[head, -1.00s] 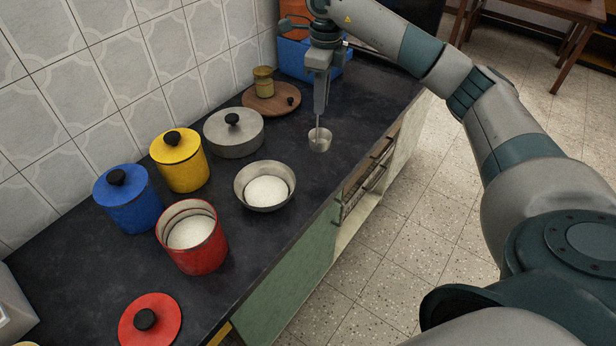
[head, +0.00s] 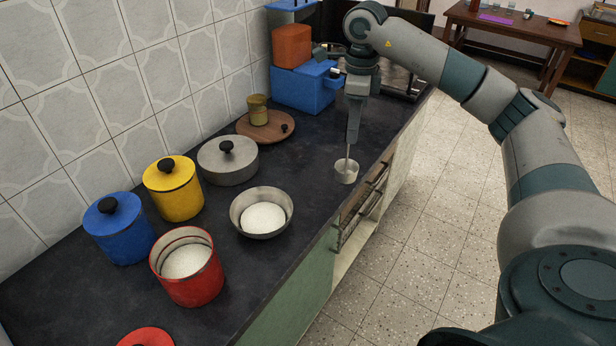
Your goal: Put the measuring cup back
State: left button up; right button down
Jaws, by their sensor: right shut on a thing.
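The measuring cup (head: 346,172) is a small steel cup with a thin upright handle. It is near the front edge of the dark counter, right of the steel bowl. My right gripper (head: 352,140) points down and is shut on the cup's handle. I cannot tell whether the cup touches the counter. A red canister (head: 188,272) stands open with white powder inside. A steel bowl (head: 262,212) also holds white powder. My left gripper is not in view.
Yellow (head: 174,190) and blue (head: 120,230) lidded canisters and a lidded steel pot (head: 228,160) stand along the wall. A round wooden board (head: 250,130) bears a brass-coloured vessel (head: 258,108). Blue boxes (head: 302,90) stand farther back. The red lid (head: 147,337) lies at the bottom.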

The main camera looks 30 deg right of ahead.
jog(key=w+a+f+p, duration=0.4)
jog(key=w+a+f, duration=0.2)
jog(key=w, duration=0.3)
jog(key=shift+w+a+f+p, duration=0.15)
jog(key=shift+a+f+p, duration=0.05)
jog(key=shift+f+p, duration=0.2)
notch_tip(320, 180, down, 4)
jog(key=shift+p, duration=1.15)
jog(key=shift+f, duration=0.1)
